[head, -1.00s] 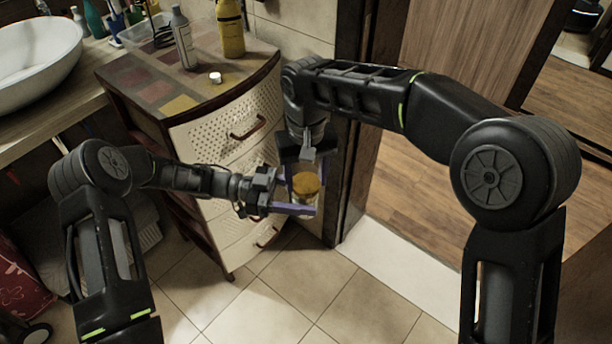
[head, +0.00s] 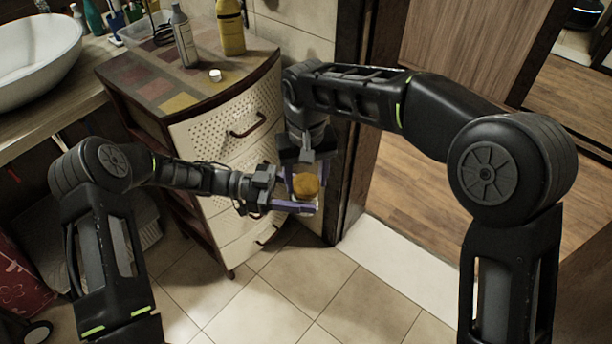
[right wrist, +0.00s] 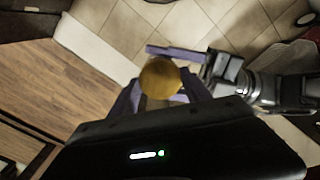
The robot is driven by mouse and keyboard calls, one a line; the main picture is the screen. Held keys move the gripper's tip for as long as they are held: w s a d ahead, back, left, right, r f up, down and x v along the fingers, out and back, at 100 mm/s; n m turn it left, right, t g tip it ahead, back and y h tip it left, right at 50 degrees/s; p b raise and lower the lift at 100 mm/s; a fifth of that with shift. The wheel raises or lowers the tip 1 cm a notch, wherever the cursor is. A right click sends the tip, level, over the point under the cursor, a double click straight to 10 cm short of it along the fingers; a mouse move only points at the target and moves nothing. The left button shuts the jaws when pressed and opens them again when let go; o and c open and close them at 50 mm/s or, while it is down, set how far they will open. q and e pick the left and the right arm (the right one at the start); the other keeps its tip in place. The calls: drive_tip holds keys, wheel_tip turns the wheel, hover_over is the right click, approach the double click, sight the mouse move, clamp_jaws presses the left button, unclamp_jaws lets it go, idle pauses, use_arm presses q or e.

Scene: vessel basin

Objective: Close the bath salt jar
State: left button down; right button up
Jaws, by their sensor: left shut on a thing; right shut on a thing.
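A round brown cork-like lid (head: 307,184) is between the fingers of my right gripper (head: 307,180), which comes down from above and is shut on it. The lid also shows in the right wrist view (right wrist: 160,77), between the purple fingers. My left gripper (head: 300,207) reaches in from the left, just below the lid, shut on the pale jar (head: 309,201). Most of the jar is hidden by the lid and fingers. The lid is right above or at the jar's mouth; I cannot tell whether it is seated.
A dark door frame (head: 350,190) is just to the right. The tiled floor (head: 290,285) in front is clear.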

drive_tip(key=m, duration=0.5)
drive_tip(key=shift+a, duration=0.1)
drive_tip(key=m, duration=2.3)
drive_tip(key=shift+w, duration=0.1)
drive_tip(key=m, duration=0.5)
drive_tip(key=f+m, duration=0.1)
drive_tip(key=m, duration=0.1)
drive_tip(key=shift+s+d+f+m, duration=0.25)
drive_tip(key=shift+d+m, duration=0.15)
drive_tip(key=shift+m, duration=1)
drive_tip(key=shift+w+a+r+m, duration=0.2)
drive_tip(key=shift+a+r+m, duration=0.05)
drive_tip(key=shift+r+m, duration=0.3)
